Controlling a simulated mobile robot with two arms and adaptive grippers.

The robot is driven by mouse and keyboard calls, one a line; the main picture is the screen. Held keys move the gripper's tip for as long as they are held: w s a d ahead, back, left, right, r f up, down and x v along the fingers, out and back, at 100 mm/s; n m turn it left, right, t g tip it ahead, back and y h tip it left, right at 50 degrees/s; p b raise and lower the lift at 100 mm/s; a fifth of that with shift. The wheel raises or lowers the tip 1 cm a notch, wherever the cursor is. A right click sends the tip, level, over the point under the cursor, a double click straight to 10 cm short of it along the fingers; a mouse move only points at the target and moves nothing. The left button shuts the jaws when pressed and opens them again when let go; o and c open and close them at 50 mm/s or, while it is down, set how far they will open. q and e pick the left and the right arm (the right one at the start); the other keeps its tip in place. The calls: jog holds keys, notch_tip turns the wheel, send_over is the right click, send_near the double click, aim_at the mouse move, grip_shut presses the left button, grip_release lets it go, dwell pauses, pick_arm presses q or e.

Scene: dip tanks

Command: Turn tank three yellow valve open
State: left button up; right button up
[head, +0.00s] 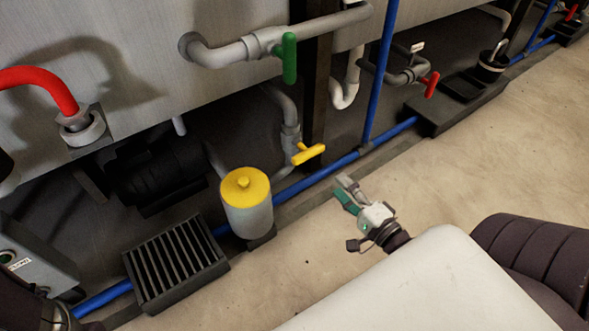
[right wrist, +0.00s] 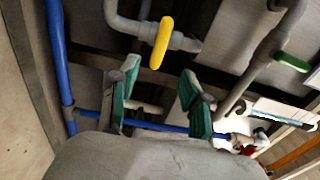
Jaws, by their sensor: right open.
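The yellow valve handle (head: 309,154) sits on a grey pipe under the tank, near a dark upright post. In the right wrist view the yellow handle (right wrist: 163,43) lies across its pipe, beyond the fingertips. My right gripper (head: 347,191) is below and right of the handle in the head view, over the floor edge, apart from it. In the right wrist view its green-padded fingers (right wrist: 160,82) are spread, with nothing held between them. My left gripper is not in view.
A yellow-topped canister (head: 246,200) and a black ribbed unit (head: 176,264) stand left of the valve. A blue pipe (head: 340,163) runs low along the tanks. A green handle (head: 289,58) is above, a red handle (head: 431,84) to the right. The floor (head: 500,150) at right is clear.

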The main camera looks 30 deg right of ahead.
aim_at(311, 157)
jog(key=w+b, duration=0.1)
jog(key=w, duration=0.3)
jog(key=w+b, duration=0.2)
jog(key=w, duration=0.3)
jog(key=w+a+b, duration=0.1)
jog(key=w, duration=0.3)
jog(key=shift+w, duration=0.25)
grip_shut()
